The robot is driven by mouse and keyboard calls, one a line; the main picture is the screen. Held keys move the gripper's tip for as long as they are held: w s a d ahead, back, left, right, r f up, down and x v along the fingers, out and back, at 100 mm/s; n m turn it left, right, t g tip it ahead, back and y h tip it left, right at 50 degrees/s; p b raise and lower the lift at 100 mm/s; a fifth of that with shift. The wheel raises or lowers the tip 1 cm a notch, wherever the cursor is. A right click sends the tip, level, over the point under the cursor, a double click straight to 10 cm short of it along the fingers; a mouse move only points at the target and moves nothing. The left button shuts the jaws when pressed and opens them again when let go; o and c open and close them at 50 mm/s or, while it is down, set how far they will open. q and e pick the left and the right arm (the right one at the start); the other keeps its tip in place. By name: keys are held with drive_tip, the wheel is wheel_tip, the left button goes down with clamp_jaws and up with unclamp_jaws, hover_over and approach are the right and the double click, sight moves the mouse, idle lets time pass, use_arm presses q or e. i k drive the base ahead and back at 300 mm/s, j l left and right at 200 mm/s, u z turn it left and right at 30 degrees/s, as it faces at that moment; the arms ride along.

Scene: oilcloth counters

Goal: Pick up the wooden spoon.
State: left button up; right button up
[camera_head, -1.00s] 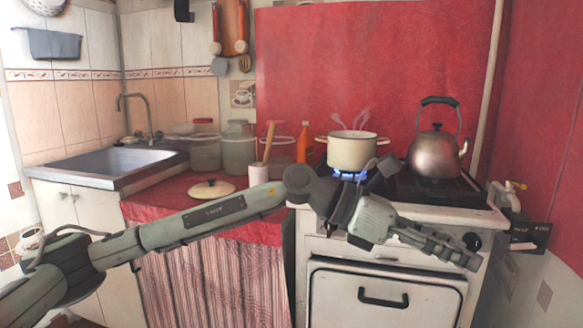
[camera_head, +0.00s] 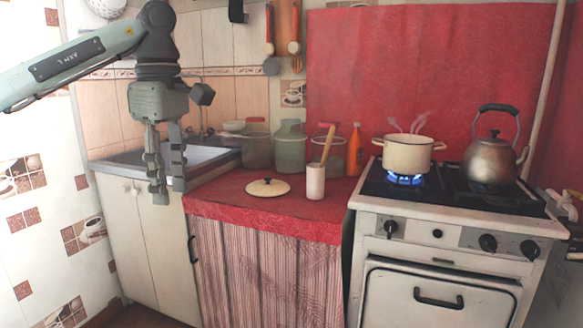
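The wooden spoon (camera_head: 328,143) stands upright, tilted a little to the right, in a white cup (camera_head: 316,182) on the red oilcloth counter (camera_head: 232,196). Its handle sticks up above the rim and its lower end is hidden in the cup. My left gripper (camera_head: 168,188) points down in front of the sink, well left of the cup and apart from it. Its fingers show a gap between them, with nothing held. My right gripper is not in view.
A lid (camera_head: 268,188) lies on the counter left of the cup. Jars (camera_head: 290,145) and an orange bottle (camera_head: 355,150) stand behind. A steaming pot (camera_head: 408,155) sits over a lit blue flame, with a kettle (camera_head: 490,161) to its right.

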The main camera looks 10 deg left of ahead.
sight(330, 134)
drive_tip(key=u, duration=0.45)
drive_tip(key=i+l+u, duration=0.1)
drive_tip(key=u, duration=0.75)
drive_tip(key=i+l+u, duration=0.1)
drive_tip(key=u, duration=0.3)
drive_tip(key=i+l+u, duration=0.1)
drive_tip(key=u, duration=0.4)
drive_tip(key=l+u, duration=0.3)
drive_tip(key=u, duration=0.15)
drive_tip(key=l+u, duration=0.2)
drive_tip(key=u, duration=0.3)
drive_tip(key=l+z, duration=0.15)
drive_tip(key=l, duration=0.2)
drive_tip(key=i+l+z, duration=0.2)
drive_tip(key=l+z, duration=0.15)
drive_tip(key=l, duration=0.3)
drive_tip(key=l+z, duration=0.1)
drive_tip(key=z, duration=0.85)
drive_tip(key=i+l+z, duration=0.1)
drive_tip(key=z, duration=0.85)
drive_tip(key=i+l+z, duration=0.1)
drive_tip(key=z, duration=0.85)
drive_tip(key=i+z, duration=0.1)
drive_tip(key=z, duration=0.35)
